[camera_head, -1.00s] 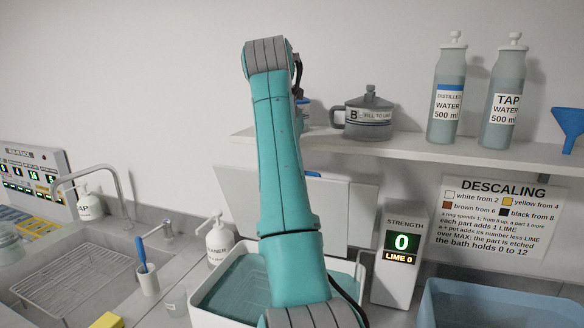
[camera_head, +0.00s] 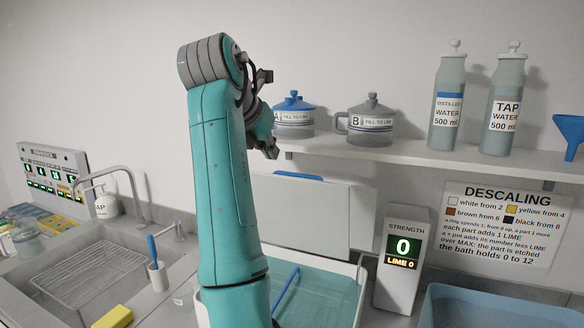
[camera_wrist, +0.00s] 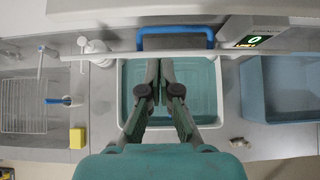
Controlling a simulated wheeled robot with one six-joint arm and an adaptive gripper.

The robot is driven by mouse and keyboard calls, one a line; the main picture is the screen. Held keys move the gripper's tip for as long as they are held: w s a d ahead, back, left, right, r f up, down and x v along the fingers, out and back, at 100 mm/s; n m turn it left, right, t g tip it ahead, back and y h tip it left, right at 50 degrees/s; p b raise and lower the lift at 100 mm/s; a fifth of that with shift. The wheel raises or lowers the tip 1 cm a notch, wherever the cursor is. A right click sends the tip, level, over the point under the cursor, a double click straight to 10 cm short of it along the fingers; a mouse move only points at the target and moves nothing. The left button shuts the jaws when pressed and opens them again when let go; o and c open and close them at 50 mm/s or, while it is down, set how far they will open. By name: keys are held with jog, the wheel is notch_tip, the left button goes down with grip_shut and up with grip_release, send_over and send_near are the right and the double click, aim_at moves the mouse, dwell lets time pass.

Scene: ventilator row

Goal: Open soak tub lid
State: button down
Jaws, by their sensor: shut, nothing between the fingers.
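The soak tub (camera_head: 345,309) is a white basin of teal liquid on the counter, and it also shows in the wrist view (camera_wrist: 222,98). Its pale lid (camera_head: 325,222) stands raised, roughly upright, behind the tub, with a blue handle (camera_head: 298,175) on its top edge. In the wrist view the lid is a thin strip with the blue handle (camera_wrist: 175,32) beyond my fingers. My gripper (camera_head: 272,150) is shut and empty, high above the tub, below the shelf jars' level. It also shows over the tub in the wrist view (camera_wrist: 161,68). My arm hides the lid's left part.
The shelf (camera_head: 410,149) holds jar A (camera_head: 293,118), jar B (camera_head: 371,122) and two water bottles. A strength display (camera_head: 401,262) stands right of the tub, beside a blue bin (camera_head: 500,305). A sink with a rack (camera_head: 80,275) lies left.

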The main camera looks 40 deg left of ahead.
aim_at(288, 173)
jog(key=shift+t, duration=0.4)
jog(key=x, duration=0.9)
jog(key=shift+s+a+f, duration=0.1)
jog(key=shift+s+f, duration=0.05)
jog(key=shift+f, duration=0.3)
jog(key=shift+w+a+r, duration=0.15)
jog(key=shift+w+r, duration=0.05)
jog(key=shift+w, duration=0.5)
jog(key=shift+w+a+r, duration=0.15)
jog(key=shift+w, duration=0.55)
